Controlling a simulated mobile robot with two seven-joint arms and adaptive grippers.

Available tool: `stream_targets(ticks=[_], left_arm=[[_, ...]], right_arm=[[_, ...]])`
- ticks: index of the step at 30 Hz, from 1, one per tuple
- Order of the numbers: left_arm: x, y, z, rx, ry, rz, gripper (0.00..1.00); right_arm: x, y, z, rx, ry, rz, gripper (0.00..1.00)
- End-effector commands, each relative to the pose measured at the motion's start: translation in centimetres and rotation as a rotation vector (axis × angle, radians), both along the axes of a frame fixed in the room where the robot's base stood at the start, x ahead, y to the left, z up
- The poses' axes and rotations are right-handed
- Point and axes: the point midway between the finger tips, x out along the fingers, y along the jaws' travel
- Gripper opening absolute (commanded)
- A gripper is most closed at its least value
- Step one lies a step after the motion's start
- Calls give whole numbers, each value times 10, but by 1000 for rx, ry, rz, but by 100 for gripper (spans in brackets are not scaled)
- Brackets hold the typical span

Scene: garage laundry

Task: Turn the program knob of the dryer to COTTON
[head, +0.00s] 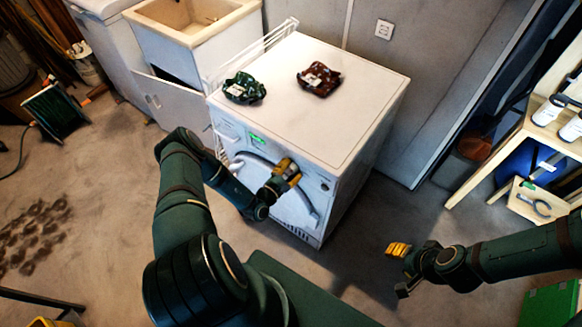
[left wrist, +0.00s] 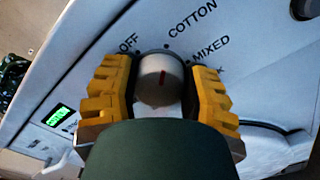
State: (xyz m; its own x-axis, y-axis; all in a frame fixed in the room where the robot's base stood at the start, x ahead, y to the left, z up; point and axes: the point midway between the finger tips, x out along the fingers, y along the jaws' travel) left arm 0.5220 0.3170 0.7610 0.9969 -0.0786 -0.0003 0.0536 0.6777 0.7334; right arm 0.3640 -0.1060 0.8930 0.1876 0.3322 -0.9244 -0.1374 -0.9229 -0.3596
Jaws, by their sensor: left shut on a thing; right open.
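The white dryer (head: 330,85) stands in the middle of the head view, its front facing me. Its program knob (left wrist: 160,82) is a round grey knob with a red mark. In the left wrist view the mark points upward, roughly at the dot by the word COTTON (left wrist: 192,20). OFF lies to its left and MIXED to its right. My left gripper (head: 287,172) is shut on the knob, one yellow finger on each side; in the left wrist view (left wrist: 160,95) its palm hides the knob's lower part. My right gripper (head: 399,269) is open and empty, right of the dryer.
Green (head: 245,88) and dark red (head: 319,80) bundles lie on the dryer top. A green display (left wrist: 60,115) is lit on the panel. A sink (head: 200,40) stands left, a wooden shelf (head: 530,135) right. The floor in front is clear.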

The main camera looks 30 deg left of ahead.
Motion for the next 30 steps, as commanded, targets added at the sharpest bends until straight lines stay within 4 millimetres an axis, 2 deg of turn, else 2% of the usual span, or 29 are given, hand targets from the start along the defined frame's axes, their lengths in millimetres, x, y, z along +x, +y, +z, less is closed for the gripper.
stream_targets(ticks=[19,20,21,22,30], left_arm=[[2,0,1,51,-8,0,12],[2,0,1,50,-8,0,61],[2,0,1,50,-8,0,75],[2,0,1,50,-8,0,82],[0,0,0,49,-5,0,82]], right_arm=[[0,0,3,1,0,0,42],[0,0,3,1,0,0,42],[0,0,3,1,0,0,42],[0,0,3,1,0,0,42],[0,0,3,1,-1,0,42]])
